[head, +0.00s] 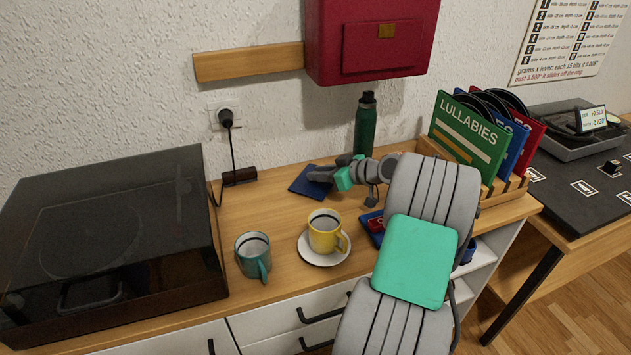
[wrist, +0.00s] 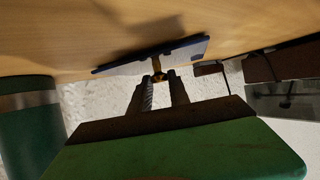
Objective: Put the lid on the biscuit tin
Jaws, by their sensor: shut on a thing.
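My gripper (head: 326,173) reaches over the back of the wooden sideboard. It is shut on the small brass knob (wrist: 158,68) of a flat dark blue lid (head: 304,184). In the wrist view the lid (wrist: 190,48) shows nearly edge-on, slightly tilted in the picture, close to the wood. I cannot tell whether it touches the wood. A blue box-like thing (head: 371,222), which looks like the biscuit tin, stands to the right of the yellow cup. My arm hides much of it.
A yellow cup (head: 324,230) on a saucer (head: 312,255) and a teal mug (head: 252,252) stand in front. A green flask (head: 365,128) is behind my gripper. A record rack (head: 510,198) stands right, a dark-lidded turntable (head: 110,230) left, a black plug adapter (head: 238,176) at the wall.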

